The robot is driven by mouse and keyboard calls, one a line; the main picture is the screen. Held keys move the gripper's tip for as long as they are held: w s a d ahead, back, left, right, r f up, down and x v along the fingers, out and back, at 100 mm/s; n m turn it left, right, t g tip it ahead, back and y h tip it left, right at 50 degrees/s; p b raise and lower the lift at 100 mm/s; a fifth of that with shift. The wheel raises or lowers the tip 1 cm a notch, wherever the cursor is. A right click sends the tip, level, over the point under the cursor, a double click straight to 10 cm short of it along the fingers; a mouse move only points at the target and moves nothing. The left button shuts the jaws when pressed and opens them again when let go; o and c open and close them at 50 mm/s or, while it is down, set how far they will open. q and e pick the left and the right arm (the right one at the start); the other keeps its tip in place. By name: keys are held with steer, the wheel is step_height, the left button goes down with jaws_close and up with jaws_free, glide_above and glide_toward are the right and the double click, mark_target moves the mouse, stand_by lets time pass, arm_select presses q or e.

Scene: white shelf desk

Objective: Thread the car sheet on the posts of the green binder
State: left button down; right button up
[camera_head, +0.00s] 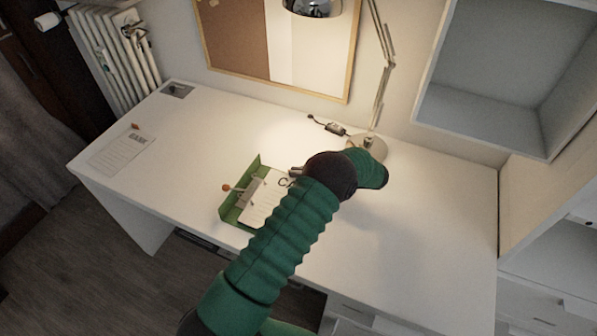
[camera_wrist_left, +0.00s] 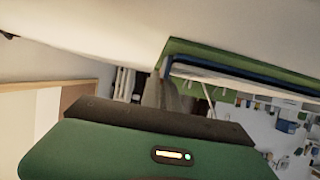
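The green binder (camera_head: 254,166) lies open on the white desk, left of my arm. Its metal post mechanism (camera_head: 251,189) and an orange-knobbed lever show on its left part. A white sheet headed with a "C" (camera_head: 262,203), likely the car sheet, lies over the binder; my arm hides its right part. I cannot tell if its holes are on the posts. My left gripper (camera_head: 296,171) is at the sheet's upper right edge, mostly hidden by my wrist. In the left wrist view its grey fingers (camera_wrist_left: 166,92) are close to the binder (camera_wrist_left: 215,56); their grip is unclear.
A sheet marked "BANK" (camera_head: 120,155) lies at the desk's left, with a small orange item (camera_head: 135,126) by it. A lamp base (camera_head: 371,147) and black plug (camera_head: 335,129) stand behind my arm. The desk's right side is clear.

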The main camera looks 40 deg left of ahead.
arm_select(q)
steer(key=c, duration=1.5)
jaws_free()
steer(key=shift+c, duration=0.2)
steer(key=v, duration=1.7)
steer(key=shift+f, duration=0.2)
